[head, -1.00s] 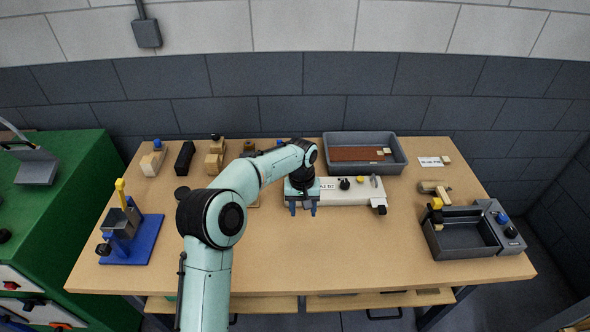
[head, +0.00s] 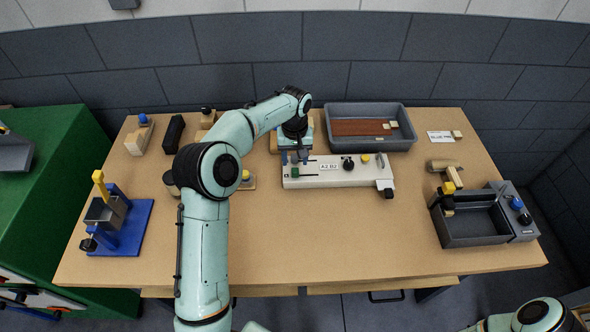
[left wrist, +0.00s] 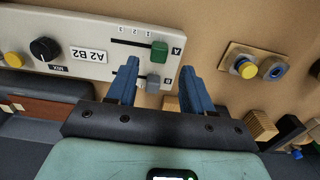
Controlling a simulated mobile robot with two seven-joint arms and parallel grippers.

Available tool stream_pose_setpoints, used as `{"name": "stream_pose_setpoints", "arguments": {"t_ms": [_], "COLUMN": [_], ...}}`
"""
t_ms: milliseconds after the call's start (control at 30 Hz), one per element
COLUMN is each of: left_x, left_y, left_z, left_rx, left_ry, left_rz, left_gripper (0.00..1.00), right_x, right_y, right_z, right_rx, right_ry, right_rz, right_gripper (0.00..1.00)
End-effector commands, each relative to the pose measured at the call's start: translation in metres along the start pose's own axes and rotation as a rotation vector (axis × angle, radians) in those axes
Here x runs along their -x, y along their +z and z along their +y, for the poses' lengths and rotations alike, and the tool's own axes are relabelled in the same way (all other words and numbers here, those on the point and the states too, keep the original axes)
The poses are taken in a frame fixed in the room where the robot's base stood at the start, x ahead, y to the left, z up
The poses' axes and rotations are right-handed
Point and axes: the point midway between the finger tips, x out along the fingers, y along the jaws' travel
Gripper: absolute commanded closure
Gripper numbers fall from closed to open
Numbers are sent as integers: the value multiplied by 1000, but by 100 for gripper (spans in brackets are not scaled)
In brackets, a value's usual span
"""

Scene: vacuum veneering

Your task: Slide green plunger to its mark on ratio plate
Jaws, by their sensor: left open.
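The ratio plate (head: 335,171) is a long white block at the middle back of the table, with an "A2 B2" card on it. The green plunger (head: 295,173) sits at its left end; in the left wrist view (left wrist: 159,51) it is at the slot end beside the letter A, with numbered marks along the slot. A grey plunger (left wrist: 153,83) is in the B slot. My left gripper (head: 294,158) is open and empty over the plate's left end. In the wrist view its fingers (left wrist: 158,80) flank the grey plunger, with the green one just beyond the tips. My right gripper is out of view.
A grey bin (head: 370,112) with a brown panel stands behind the plate. The plate carries a black knob (head: 348,163) and a yellow button (head: 365,158). A yellow button block (head: 246,176) is at left.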

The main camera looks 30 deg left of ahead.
Motion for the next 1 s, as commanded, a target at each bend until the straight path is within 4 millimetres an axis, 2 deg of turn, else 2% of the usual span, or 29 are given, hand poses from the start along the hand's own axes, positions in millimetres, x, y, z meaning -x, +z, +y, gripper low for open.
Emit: {"name": "stream_pose_setpoints", "arguments": {"t_ms": [33, 100, 300, 467, 733, 800, 900, 1000], "left_x": [-14, -26, -52, -59, -60, -60, -60, -60], "left_y": [2, 1, 0, 0, 0, 0, 0, 0], "left_z": [0, 0, 0, 1, 1, 1, 1, 1], "left_rx": [-1, -1, -1, 0, -1, -1, -1, -1], "left_ry": [-2, -1, 0, 1, 2, 1, 1, 1], "left_rz": [-5, -4, 0, 1, 2, 2, 1, 1], "left_gripper": [49, 49, 49, 49, 49, 72, 100, 100], "right_x": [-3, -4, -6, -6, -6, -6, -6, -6], "right_y": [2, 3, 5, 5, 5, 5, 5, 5], "right_z": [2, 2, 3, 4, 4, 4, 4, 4], "right_rx": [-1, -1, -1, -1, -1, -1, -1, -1], "right_ry": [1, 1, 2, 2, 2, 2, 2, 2], "right_rz": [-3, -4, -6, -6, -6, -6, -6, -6], "right_gripper": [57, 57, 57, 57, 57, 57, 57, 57]}}
